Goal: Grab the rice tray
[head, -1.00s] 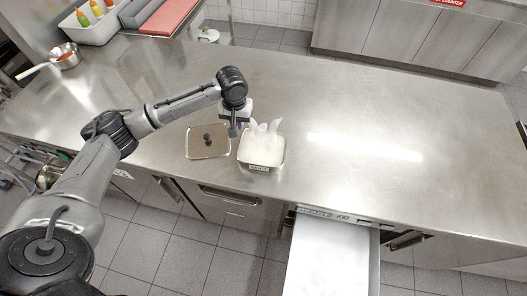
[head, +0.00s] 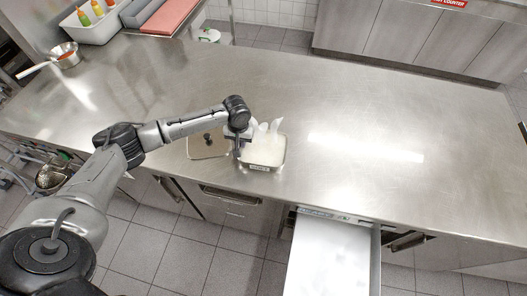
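The rice tray (head: 264,159) is a small metal pan with white contents and a label on its front. It stands on the steel counter near the front edge, with whitish translucent pieces sticking up at its back. My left gripper (head: 238,147) points down at the tray's left rim, between the tray and the lid. Its fingertips are small and partly hidden, so I cannot tell whether they touch the rim or are open. A flat metal lid (head: 203,150) with a black knob lies just left of the tray, partly covered by my arm. My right gripper is not in view.
An open drawer (head: 328,262) with a white inside juts out below the counter at the front. The steel counter (head: 400,125) is clear to the right. A saucepan (head: 64,56) and a white bin with bottles (head: 94,24) stand at the far left.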

